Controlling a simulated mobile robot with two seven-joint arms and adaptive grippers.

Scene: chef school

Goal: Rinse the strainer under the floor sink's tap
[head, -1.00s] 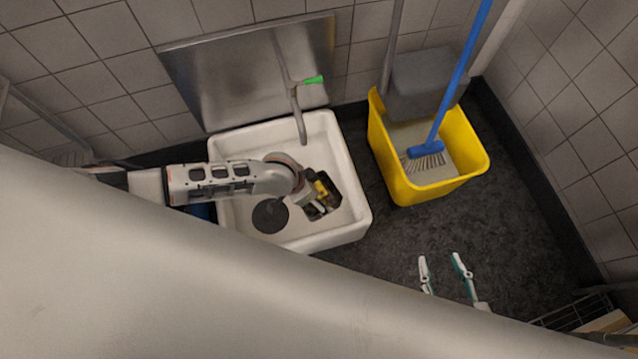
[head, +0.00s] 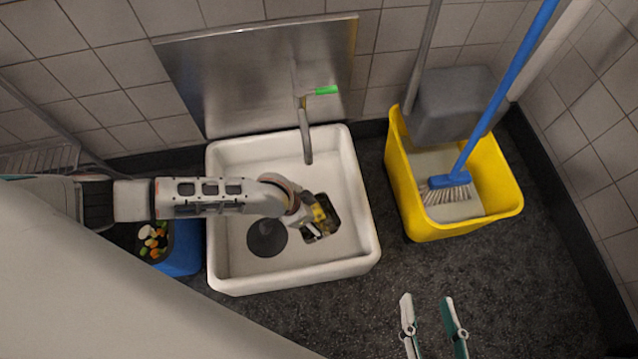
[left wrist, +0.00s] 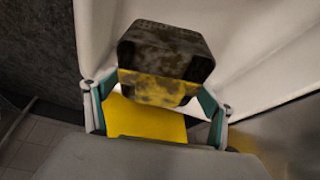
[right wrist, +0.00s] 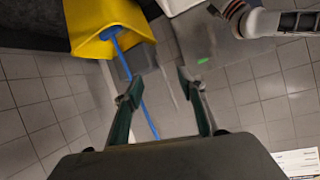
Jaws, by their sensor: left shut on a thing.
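The strainer (head: 333,214) shows as a small box-like piece, yellow with dark, dirty-looking patches. My left gripper (head: 311,223) is shut on it over the right part of the white floor sink's basin (head: 235,265). In the left wrist view the strainer (left wrist: 165,50) sits between the fingers, its dark, blotchy face outward. The tap (head: 306,140), with a green lever (head: 326,90), stands at the sink's back. Its spout end is behind the strainer in the head view. I see no water stream. My right gripper (head: 428,303) is open and empty over the floor, right of the sink.
A dark round spot (head: 267,238) lies in the basin. A yellow bucket (head: 410,200) with a blue brush (head: 455,178) stands right of the sink. A blue bin (head: 182,262) with food scraps is at the left. A steel panel (head: 240,80) backs the sink. Floor in front is clear.

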